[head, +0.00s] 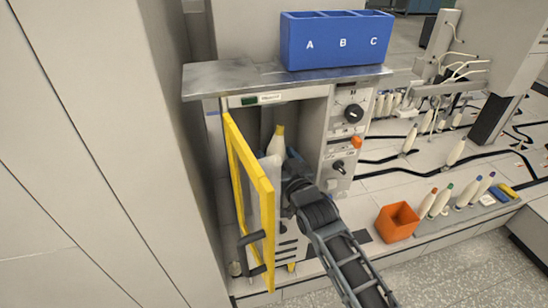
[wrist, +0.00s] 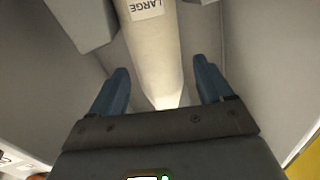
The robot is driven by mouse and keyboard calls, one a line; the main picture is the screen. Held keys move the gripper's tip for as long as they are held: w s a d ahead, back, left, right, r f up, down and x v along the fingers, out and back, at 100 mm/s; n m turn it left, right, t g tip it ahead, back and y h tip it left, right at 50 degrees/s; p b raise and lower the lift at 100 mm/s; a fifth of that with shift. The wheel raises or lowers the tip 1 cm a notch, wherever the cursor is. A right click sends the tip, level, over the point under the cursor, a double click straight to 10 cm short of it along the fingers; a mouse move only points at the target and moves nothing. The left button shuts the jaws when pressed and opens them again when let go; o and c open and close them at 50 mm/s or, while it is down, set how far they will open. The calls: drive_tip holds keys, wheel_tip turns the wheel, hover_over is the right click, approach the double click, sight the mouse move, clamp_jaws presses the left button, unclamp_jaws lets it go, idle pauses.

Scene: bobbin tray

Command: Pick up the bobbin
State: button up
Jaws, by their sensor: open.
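The bobbin (head: 276,143), a cream cone with a yellow tip, stands inside the open cabinet. In the wrist view the pale bobbin (wrist: 156,55) runs up the middle of the picture, with a label reading "LARGE" upside down. My gripper (wrist: 161,88) is open, with one blue finger on each side of the bobbin and gaps visible at both sides. In the head view my gripper (head: 290,165) is at the cabinet opening, just right of the bobbin, and my arm hides part of the opening. The bobbin's lower part is hidden in the head view.
The yellow-framed door (head: 262,190) stands open left of my arm. A control panel (head: 345,140) with knobs borders the opening on the right. A blue A-B-C bin (head: 337,58) sits on the metal top. An orange bin (head: 397,222) and several other bobbins stand to the right.

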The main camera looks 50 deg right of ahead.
drive_tip(key=shift+x, duration=0.85)
drive_tip(key=c, duration=1.1)
